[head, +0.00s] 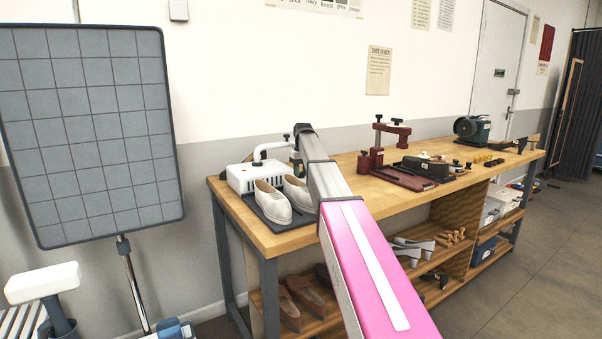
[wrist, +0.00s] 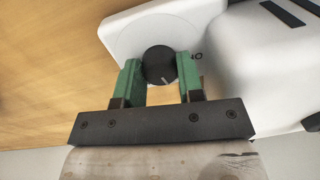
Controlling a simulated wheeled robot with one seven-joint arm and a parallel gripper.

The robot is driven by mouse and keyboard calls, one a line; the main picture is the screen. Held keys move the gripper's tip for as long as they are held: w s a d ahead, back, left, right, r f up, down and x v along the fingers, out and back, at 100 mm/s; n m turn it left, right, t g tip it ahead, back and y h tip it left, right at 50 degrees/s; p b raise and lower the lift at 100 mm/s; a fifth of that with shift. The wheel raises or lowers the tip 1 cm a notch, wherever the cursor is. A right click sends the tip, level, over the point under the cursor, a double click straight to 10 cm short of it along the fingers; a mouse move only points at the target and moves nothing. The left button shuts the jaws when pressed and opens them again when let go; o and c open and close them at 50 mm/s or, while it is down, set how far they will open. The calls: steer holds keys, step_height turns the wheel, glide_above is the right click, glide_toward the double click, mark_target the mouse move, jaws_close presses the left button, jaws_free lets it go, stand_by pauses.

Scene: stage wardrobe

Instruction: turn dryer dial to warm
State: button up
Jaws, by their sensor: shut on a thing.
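The dryer (head: 252,177) is a white box with a white pipe on top, at the left end of the wooden bench. Its dial (wrist: 159,65) is a round black knob with a pale pointer line, in the wrist view. My gripper (wrist: 159,75) has green fingers shut on the dial, one on each side. The pointer line points toward the gripper and slightly right. A dark marking shows to the right of the dial, partly hidden by the right finger. In the head view my arm hides the dial.
Pale shoes (head: 272,202) stand on a dark mat in front of the dryer. A dark red press (head: 372,160) and a green machine (head: 472,128) stand farther right on the bench (head: 345,165). A grey gridded panel (head: 90,130) stands at the left.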

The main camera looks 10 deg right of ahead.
mark_target(302, 172)
steer(key=m, duration=0.3)
steer(key=shift+m, duration=2.2)
steer(key=o, duration=0.9)
steer(key=r, duration=1.1)
steer(key=shift+s+d, duration=0.15)
steer(key=shift+d, duration=0.15)
